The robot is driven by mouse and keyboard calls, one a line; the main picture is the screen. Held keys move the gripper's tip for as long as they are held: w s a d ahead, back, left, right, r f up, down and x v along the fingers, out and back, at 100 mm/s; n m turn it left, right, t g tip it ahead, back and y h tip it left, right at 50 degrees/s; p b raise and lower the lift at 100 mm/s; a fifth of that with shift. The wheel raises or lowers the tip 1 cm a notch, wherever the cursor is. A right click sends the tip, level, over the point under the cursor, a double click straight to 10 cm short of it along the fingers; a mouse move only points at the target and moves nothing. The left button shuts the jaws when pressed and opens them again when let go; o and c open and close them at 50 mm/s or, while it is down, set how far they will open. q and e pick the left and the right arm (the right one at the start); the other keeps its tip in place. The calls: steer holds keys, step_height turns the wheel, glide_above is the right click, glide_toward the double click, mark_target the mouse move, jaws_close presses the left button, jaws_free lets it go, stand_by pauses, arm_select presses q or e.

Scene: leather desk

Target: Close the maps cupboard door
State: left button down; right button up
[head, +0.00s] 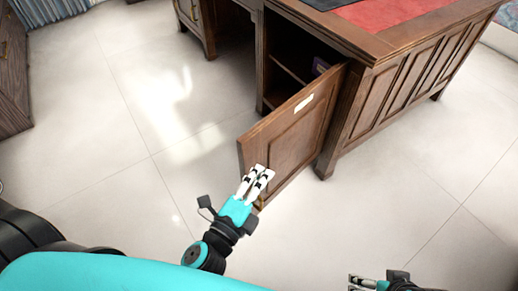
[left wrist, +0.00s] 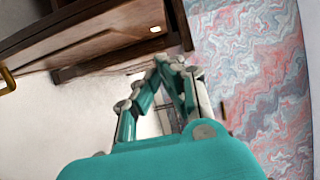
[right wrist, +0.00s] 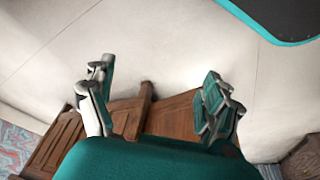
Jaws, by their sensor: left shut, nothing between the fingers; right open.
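The wooden cupboard door (head: 290,138) stands open at the near side of the desk, with a small pale label plate (head: 304,103) on its panelled face. The open compartment behind it (head: 290,55) shows a shelf and a small purple thing. My left gripper (head: 264,170) is shut and empty, in front of the door's lower part near its free edge; I cannot tell if it touches. The left wrist view shows the closed fingers (left wrist: 174,62) and a wooden panel with a pale plate (left wrist: 155,29). My right gripper (right wrist: 158,78) is open and empty, only partly visible at the head view's bottom edge (head: 378,280).
The desk (head: 400,85) has a red leather top (head: 385,10) and a panelled side right of the door. A dark wooden cabinet (head: 14,75) stands at the far left. The pale tiled floor (head: 110,120) is clear left of the door.

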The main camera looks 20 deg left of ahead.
mark_target(258, 152)
arm_select(q)
steer(key=w+a, duration=0.1)
steer(key=w, duration=0.1)
steer(key=w+p, duration=0.1)
steer(key=w, duration=0.1)
steer(key=w+a, duration=0.1)
steer(key=w, duration=0.1)
steer(key=shift+w+a, duration=0.3)
arm_select(e)
steer(key=x, duration=0.7)
steer(key=shift+s+f, duration=0.15)
steer(key=shift+s, duration=0.1)
arm_select(q)
steer(key=shift+a, duration=0.1)
arm_select(e)
steer(key=shift+a, duration=0.1)
